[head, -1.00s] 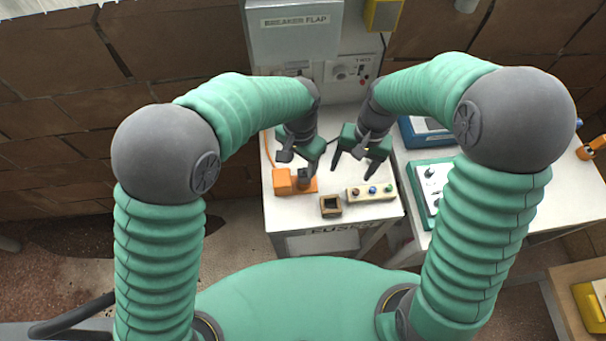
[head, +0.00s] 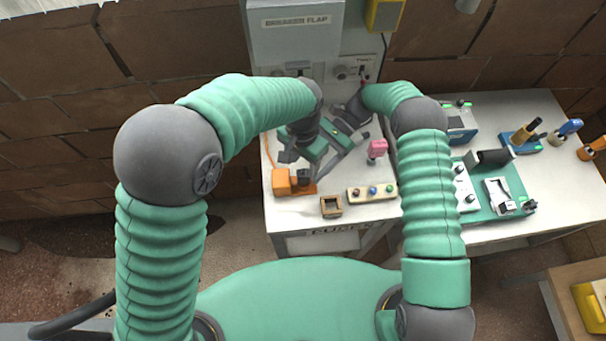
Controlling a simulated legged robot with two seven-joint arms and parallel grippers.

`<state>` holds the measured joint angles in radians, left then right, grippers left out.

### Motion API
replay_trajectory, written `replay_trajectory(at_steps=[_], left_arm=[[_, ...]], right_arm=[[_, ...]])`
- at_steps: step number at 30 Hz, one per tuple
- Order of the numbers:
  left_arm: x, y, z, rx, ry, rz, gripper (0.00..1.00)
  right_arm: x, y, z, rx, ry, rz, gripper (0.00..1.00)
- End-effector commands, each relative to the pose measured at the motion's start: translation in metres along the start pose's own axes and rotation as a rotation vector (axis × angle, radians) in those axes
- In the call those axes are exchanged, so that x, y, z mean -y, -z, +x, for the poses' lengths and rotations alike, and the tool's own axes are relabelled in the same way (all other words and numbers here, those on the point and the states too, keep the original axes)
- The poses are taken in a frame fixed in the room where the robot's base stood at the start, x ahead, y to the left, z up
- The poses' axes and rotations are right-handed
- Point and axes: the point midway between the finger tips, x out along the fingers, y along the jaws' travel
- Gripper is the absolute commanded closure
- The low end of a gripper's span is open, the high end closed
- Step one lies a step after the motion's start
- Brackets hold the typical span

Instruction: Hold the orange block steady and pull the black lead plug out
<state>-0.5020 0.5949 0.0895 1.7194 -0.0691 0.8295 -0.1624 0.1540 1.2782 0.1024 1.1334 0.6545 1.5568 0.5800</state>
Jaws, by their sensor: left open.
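The orange block (head: 282,183) stands at the left front of the white bench, with a flat orange part reaching right. A dark plug (head: 304,175) sits on that part, partly hidden under my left gripper. My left gripper (head: 299,168) is open, pointing down just above and beside the plug; I cannot tell whether it touches. My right gripper (head: 333,160) is close to the right of my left gripper, slanting down and left. The two overlap in the picture, so its finger opening is unclear. An orange cord (head: 267,152) runs back along the bench's left edge.
A small brown open box (head: 331,206) and a pale button strip (head: 372,193) lie at the bench front. A pink piece (head: 377,147) stands behind the strip. The breaker flap panel (head: 296,35) rises behind. A second table (head: 545,190) with several devices is right.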

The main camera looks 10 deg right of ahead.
Motion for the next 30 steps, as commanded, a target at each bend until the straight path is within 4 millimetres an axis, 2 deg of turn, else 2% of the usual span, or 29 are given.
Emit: replay_trajectory(at_steps=[3, 9, 14, 21, 30], left_arm=[[0.0, 0.0, 0.0, 0.0, 0.0, 0.001, 0.45], [0.0, 0.0, 0.0, 0.0, 0.0, 0.0, 0.45], [0.001, -0.001, 0.0, -0.001, -0.001, 0.0, 0.45], [0.001, 0.0, 0.0, -0.001, -0.001, 0.0, 0.45], [0.0, 0.001, 0.0, 0.0, 0.0, 0.0, 0.45]], right_arm=[[-0.001, 0.0, 0.022, 0.001, -0.002, 0.001, 0.3], [0.0, 0.0, 0.048, -0.001, -0.001, 0.0, 0.3], [0.0, 0.0, 0.057, -0.003, -0.001, 0.0, 0.3], [0.0, 0.001, 0.057, -0.003, -0.001, 0.0, 0.31], [0.0, 0.002, 0.057, -0.004, -0.001, 0.0, 0.7]])
